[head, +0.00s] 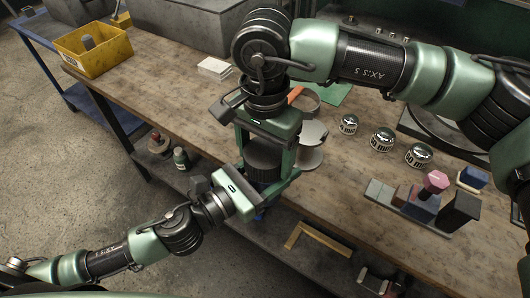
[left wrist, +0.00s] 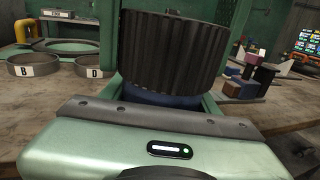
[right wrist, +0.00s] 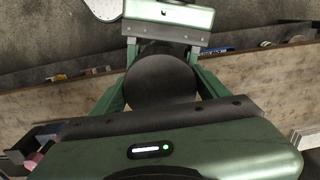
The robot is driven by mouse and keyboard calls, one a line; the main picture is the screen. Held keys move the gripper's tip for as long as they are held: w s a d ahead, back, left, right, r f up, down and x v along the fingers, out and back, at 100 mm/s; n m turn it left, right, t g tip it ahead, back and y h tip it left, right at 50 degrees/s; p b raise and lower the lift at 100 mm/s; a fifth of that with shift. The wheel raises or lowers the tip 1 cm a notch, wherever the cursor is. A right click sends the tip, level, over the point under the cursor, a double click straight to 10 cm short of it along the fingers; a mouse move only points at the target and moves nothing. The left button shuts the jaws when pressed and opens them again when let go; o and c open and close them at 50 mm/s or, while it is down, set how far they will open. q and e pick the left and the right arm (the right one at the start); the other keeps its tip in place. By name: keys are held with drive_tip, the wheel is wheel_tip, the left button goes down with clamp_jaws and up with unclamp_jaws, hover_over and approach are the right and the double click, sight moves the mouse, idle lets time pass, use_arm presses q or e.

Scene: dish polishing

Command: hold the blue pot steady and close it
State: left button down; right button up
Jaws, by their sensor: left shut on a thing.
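The blue pot (left wrist: 170,100) is mostly hidden; a strip of it shows under a black ribbed lid (left wrist: 175,50) in the left wrist view. The lid appears upright on or just over the pot; I cannot tell if it is fully seated. In the head view the lid (head: 264,158) is between my two grippers. My left gripper (head: 262,190) comes in low from the left and is shut on the pot. My right gripper (head: 266,148) points down from above, its fingers on both sides of the lid's round top (right wrist: 160,82); contact is unclear.
A round grey disc (head: 311,133) and several silver-capped jars (head: 382,139) stand right of the grippers. A yellow bin (head: 93,52) is at the bench's far left. A pink-topped piece (head: 434,182) stands among blocks at right. The bench's front edge is close to the pot.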

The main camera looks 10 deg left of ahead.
drive_tip(key=m, duration=0.6)
drive_tip(key=shift+m, duration=0.4)
drive_tip(key=m, duration=0.7)
drive_tip(key=shift+m, duration=0.4)
drive_tip(key=o, duration=1.5)
drive_tip(key=shift+o, duration=0.2)
drive_tip(key=shift+r, duration=0.1)
drive_tip(key=shift+r, duration=2.2)
drive_tip(key=shift+c, duration=0.4)
